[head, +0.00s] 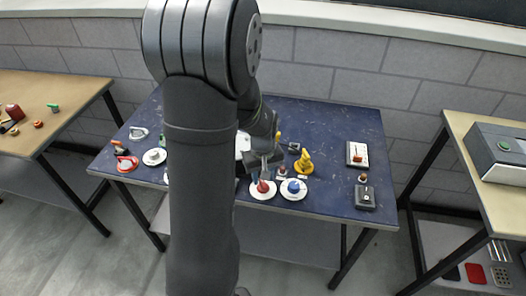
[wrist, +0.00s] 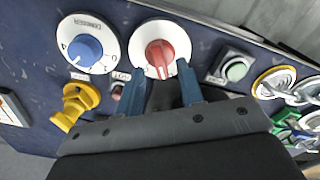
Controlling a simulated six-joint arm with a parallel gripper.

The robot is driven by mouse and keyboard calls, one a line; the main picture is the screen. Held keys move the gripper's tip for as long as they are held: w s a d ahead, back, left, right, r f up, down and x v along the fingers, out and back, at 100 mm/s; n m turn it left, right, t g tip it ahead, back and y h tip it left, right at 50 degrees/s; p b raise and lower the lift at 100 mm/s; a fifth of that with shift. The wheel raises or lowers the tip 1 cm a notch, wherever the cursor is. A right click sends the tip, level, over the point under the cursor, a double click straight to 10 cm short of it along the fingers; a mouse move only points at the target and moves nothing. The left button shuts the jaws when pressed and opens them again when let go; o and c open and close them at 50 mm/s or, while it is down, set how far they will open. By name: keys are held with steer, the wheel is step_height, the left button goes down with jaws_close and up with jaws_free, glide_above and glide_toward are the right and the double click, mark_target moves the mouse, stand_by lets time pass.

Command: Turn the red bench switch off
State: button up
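A red rotary knob (head: 263,187) sits on a round white plate on the dark blue bench. In the wrist view the red knob (wrist: 160,49) is just beyond my fingertips, with its pointer towards my gripper. My gripper (head: 265,173) is low over the bench by this knob. In the wrist view my gripper (wrist: 160,68) is open, its two blue fingers apart on either side of the knob's near end. Contact cannot be told. The plate's near edge is partly hidden by the fingers.
A blue knob (wrist: 85,47) on a white dial is beside the red one. A yellow lever (wrist: 76,102) and a green button (wrist: 236,70) flank my fingers. A red-and-white rocker switch (head: 357,154) stands at the bench's right. Side tables (head: 62,94) stand apart.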

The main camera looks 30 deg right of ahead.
mark_target(263, 182)
step_height(263, 182, up, 15)
stand_by(0.3)
stand_by(0.5)
step_height(263, 182, down, 17)
steer(key=shift+f, duration=0.15)
stand_by(0.4)
